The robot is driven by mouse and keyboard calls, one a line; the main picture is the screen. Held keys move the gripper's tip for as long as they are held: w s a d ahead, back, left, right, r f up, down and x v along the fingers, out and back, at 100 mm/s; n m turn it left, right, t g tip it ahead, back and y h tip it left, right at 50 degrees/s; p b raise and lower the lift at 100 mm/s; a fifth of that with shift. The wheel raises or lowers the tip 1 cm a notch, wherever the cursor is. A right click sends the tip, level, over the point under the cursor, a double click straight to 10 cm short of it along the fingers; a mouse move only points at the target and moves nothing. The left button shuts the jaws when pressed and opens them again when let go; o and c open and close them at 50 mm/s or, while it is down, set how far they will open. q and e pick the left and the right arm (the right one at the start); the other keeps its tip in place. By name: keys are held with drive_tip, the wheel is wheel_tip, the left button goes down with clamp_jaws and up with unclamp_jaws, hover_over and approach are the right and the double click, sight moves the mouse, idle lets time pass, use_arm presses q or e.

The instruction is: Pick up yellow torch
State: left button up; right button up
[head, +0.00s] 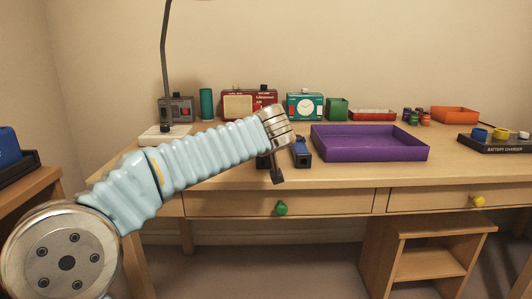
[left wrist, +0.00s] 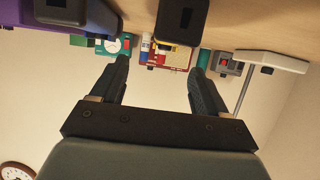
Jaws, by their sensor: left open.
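I cannot make out a yellow torch for certain in either view. A blue and black torch-like object (head: 301,152) lies on the desk just right of my left gripper (head: 277,170). In the head view my left arm and hand cover part of the desk. In the left wrist view, which looks upside down, my left gripper (left wrist: 160,68) has its fingers wide apart with nothing held between them. A dark blocky object (left wrist: 180,20) is beyond the fingers; its body colour is unclear. My right gripper is not in view.
A purple tray (head: 370,157) lies right of my gripper. A red radio (head: 240,105), a teal clock (head: 305,106) and a lamp (head: 165,60) stand behind. The battery charger (head: 500,149) at right has blue and yellow tops. A stool (head: 430,263) stands below.

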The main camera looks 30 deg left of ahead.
use_arm(q)
drive_tip(key=x, duration=0.3)
drive_tip(key=p+x, duration=0.1)
drive_tip(key=x, duration=0.2)
drive_tip(key=shift+w+a+f, duration=0.1)
drive_tip(key=shift+a+f, duration=0.1)
drive_tip(key=shift+a, duration=0.3)
drive_tip(key=shift+r, duration=0.1)
drive_tip(key=c, duration=1.3)
